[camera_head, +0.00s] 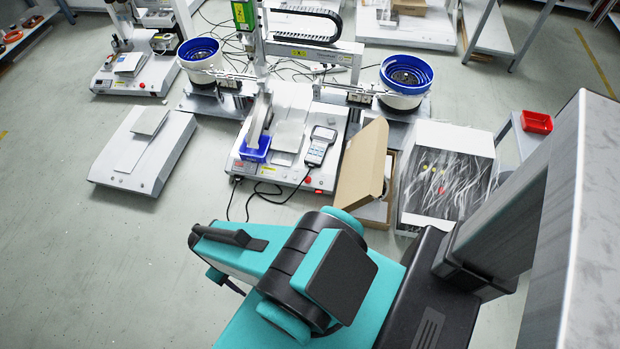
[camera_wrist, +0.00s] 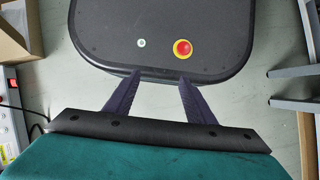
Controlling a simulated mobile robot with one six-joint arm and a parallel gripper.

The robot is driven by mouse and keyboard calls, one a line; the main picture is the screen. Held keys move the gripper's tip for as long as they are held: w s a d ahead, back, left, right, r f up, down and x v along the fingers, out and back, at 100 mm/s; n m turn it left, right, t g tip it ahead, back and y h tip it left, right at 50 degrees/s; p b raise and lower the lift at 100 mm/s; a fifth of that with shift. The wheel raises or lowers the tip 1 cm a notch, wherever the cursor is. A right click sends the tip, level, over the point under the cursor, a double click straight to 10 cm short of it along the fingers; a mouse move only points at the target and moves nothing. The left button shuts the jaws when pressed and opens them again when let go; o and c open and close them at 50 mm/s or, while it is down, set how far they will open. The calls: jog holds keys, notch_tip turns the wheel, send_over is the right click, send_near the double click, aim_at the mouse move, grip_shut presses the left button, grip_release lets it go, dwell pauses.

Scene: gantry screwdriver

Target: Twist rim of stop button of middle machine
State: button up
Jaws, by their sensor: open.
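The middle machine (camera_head: 240,165) is a white bench unit with a gantry, in the centre of the head view. Part of a white machine with a red button (camera_wrist: 12,83) shows at the left edge of the wrist view, cut off by the frame. My gripper (camera_wrist: 160,77) is open and empty in the wrist view, its two dark fingers apart and well to the right of that button. My gripper's fingers do not show in the head view.
An open cardboard box (camera_head: 361,175) stands right beside the middle machine, and a white crate (camera_head: 453,140) stands farther right. A low white unit (camera_head: 120,150) lies to the left. Black cables hang at the machine's front. Open floor (camera_head: 110,260) lies at front left.

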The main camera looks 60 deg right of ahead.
jog(key=w+d+f+m+t+y+b, duration=0.1)
jog(key=w+d+f+m+y+b, duration=0.2)
jog(key=w+d+f+m+b, duration=0.5)
jog(key=w+d+f+m+t+b, duration=0.1)
jog(key=w+d+f+b, duration=0.15)
jog(key=d, duration=0.45)
jog(key=w+d+f+m+t+y+b, duration=0.1)
jog(key=w+d+b, duration=0.3)
jog(key=d, duration=0.3)
jog(key=w+d+f+m+t+b, duration=0.1)
jog(key=w+d+m+b, duration=0.15)
jog(key=d, duration=0.45)
jog(key=m+t+b, duration=0.5)
jog(key=m+b, duration=0.3)
jog(key=b, duration=0.6)
send_over(309, 178)
jog(key=s+d, duration=0.4)
jog(key=shift+s+d, duration=0.1)
jog(key=shift+d, duration=0.3)
jog(key=b+x, duration=0.2)
jog(key=x, duration=0.5)
jog(key=b+x, duration=0.3)
jog(key=x, duration=0.3)
jog(key=shift+s+f, duration=0.1)
jog(key=shift+f, duration=0.35)
